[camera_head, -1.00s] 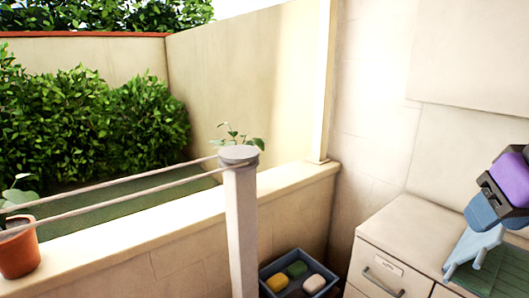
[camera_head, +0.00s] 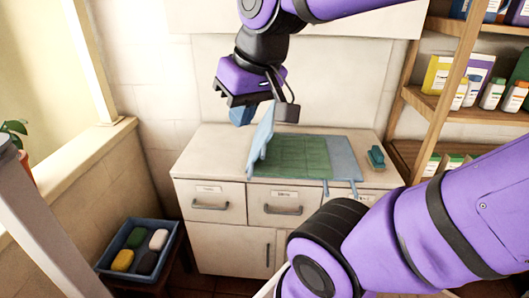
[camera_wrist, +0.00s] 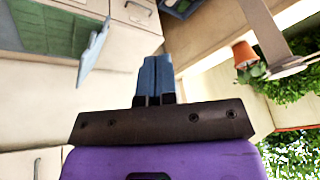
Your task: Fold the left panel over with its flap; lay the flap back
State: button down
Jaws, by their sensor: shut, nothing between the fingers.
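A light blue left panel (camera_head: 262,138) stands up steeply at the left edge of a green gridded middle (camera_head: 300,156) on the counter. A flat blue-grey right panel (camera_head: 343,160) lies beside the green, with small tabs at its front edge. My gripper (camera_head: 241,113) is shut and empty, just above and left of the raised panel; I cannot tell whether it touches in the head view. In the wrist view the blue fingers (camera_wrist: 155,76) are together, and the panel (camera_wrist: 93,52) is apart from them to the left. The flap cannot be told apart from the panel.
The cabinet top (camera_head: 208,150) is clear left of the cloth. A teal brush-like item (camera_head: 376,157) lies to its right. A blue tray (camera_head: 112,262) with several soaps stands low at left. Shelves (camera_head: 425,100) with bottles and boxes stand at right.

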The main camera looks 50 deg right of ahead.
jog(key=w+d+f+m+g+y, duration=0.1)
jog(key=w+d+f+m+y, duration=0.3)
jog(key=w+d+f+m, duration=0.25)
jog(key=w+d+f+m+y, duration=0.3)
jog(key=d+f+m, duration=0.2)
jog(key=d+m, duration=0.4)
jog(key=s+d+f+m+t, duration=0.2)
jog(key=d+f+m+t, duration=0.1)
jog(key=d+f+m, duration=0.5)
jog(key=s+d+f+m+t, duration=0.25)
jog(key=d+f+t, duration=0.2)
jog(key=d, duration=0.65)
jog(key=r+x, duration=0.1)
jog(key=x, duration=1.2)
jog(key=shift+w+a+m+g, duration=0.2)
jog(key=shift+a+m+g, duration=0.2)
jog(key=shift+a+g, duration=0.1)
jog(key=shift+r, duration=0.1)
